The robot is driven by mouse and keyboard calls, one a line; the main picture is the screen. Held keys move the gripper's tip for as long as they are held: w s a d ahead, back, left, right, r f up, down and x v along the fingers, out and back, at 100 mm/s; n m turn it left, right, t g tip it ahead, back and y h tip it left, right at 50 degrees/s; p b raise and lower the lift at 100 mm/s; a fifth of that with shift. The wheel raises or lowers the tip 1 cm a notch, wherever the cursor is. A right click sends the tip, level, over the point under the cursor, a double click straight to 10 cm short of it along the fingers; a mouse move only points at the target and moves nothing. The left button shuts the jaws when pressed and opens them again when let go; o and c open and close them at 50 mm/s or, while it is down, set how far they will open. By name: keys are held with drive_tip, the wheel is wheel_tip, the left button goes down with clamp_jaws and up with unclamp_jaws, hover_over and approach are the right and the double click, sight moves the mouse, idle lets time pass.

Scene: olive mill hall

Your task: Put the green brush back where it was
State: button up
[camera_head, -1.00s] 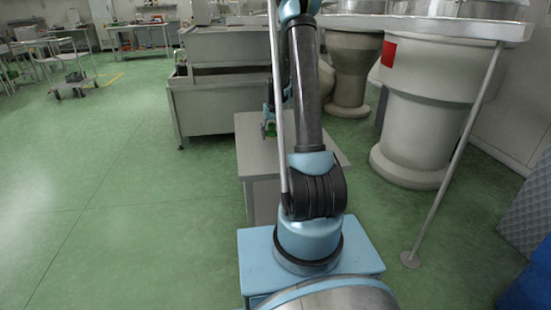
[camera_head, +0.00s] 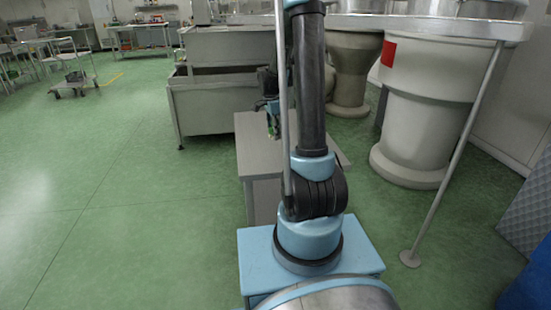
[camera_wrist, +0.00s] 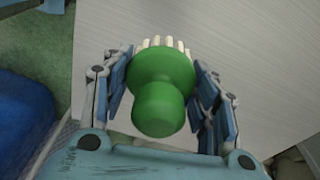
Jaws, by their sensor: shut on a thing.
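The green brush (camera_wrist: 162,85) is in the middle of the wrist view, with its rounded green handle toward the camera and pale bristles at its far side. My gripper (camera_wrist: 160,80) is shut on it, one finger on each side. Behind the brush lies the pale top of a grey table (camera_wrist: 250,40); I cannot tell whether the bristles touch it. In the head view my gripper (camera_head: 271,122) is over the left part of the grey table (camera_head: 252,155), partly hidden by my arm. Only a small bit of green shows there.
A metal trough (camera_head: 215,100) stands behind the table. Large pale stone-like vats (camera_head: 425,120) stand to the right, with a thin slanted pole (camera_head: 460,150) before them. A low cart (camera_head: 75,84) is far left. The green floor at left is clear.

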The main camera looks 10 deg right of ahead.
sight(278, 156)
drive_tip(key=shift+s+r+m, duration=0.3)
drive_tip(key=shift+s+m, duration=0.25)
drive_tip(key=shift+m, duration=0.15)
drive_tip(key=shift+s+f, duration=0.1)
drive_tip(key=shift+f, duration=4.85)
drive_tip(key=o, duration=1.1)
